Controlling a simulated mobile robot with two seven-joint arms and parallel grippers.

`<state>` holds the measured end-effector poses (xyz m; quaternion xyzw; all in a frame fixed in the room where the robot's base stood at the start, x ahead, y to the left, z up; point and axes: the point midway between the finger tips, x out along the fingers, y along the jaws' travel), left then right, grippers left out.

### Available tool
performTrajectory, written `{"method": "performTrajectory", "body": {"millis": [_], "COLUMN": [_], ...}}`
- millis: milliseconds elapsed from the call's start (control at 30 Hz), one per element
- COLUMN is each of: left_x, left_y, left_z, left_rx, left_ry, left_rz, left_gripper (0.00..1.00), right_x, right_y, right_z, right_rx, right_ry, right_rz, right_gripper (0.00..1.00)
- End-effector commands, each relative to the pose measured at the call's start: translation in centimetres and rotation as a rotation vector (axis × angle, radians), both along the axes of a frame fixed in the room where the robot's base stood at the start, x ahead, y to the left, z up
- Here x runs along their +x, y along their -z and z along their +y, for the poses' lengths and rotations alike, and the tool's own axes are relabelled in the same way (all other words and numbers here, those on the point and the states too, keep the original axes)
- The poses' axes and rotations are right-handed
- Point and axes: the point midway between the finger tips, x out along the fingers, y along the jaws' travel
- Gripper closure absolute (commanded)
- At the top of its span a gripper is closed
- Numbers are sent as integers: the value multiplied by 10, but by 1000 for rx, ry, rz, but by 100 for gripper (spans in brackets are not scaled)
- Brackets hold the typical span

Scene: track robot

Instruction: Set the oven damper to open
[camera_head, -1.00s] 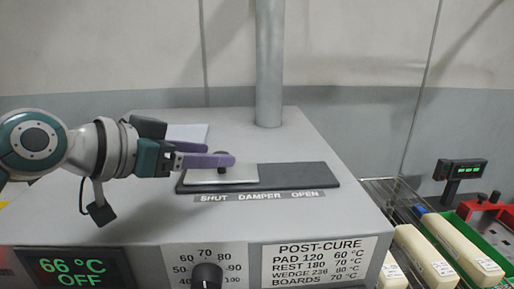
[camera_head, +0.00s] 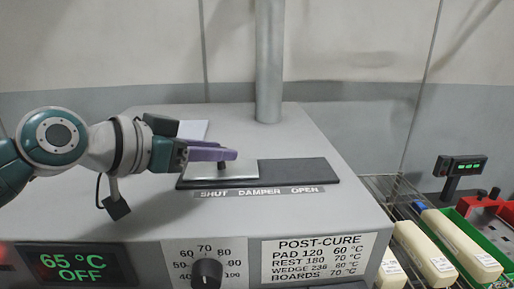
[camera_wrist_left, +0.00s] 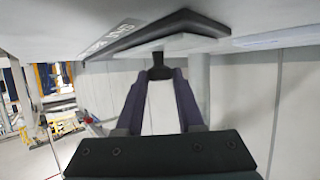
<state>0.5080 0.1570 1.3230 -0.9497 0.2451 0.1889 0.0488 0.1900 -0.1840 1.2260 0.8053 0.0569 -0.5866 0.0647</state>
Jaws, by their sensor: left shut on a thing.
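The oven damper is a silver plate (camera_head: 240,172) on a dark track (camera_head: 300,171) on top of the grey oven. The plate sits at the left end, over the word SHUT, and the track beside OPEN is bare. A small black knob (camera_head: 222,168) stands on the plate. My left gripper (camera_head: 226,159) has its purple fingers shut on this knob. My right gripper is not in view.
A vertical pipe (camera_head: 269,65) rises behind the track. The oven front has a display (camera_head: 78,266) reading 65 °C OFF, a dial (camera_head: 207,273) and a notice (camera_head: 313,259). A wire rack with pale blocks (camera_head: 425,250) is at the right.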

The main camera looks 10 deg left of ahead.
Motion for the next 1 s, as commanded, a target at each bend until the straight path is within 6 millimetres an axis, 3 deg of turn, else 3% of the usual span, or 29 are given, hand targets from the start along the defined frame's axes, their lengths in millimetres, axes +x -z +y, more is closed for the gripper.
{"method": "performTrajectory", "body": {"millis": [100,1000], "left_x": [0,0], "left_y": [0,0], "left_z": [0,0], "left_rx": [0,0], "left_ry": [0,0], "left_rz": [0,0], "left_gripper": [100,100], "right_x": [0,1], "right_y": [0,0], "right_z": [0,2], "right_rx": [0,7], "right_ry": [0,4], "right_rz": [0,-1], "right_gripper": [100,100]}}
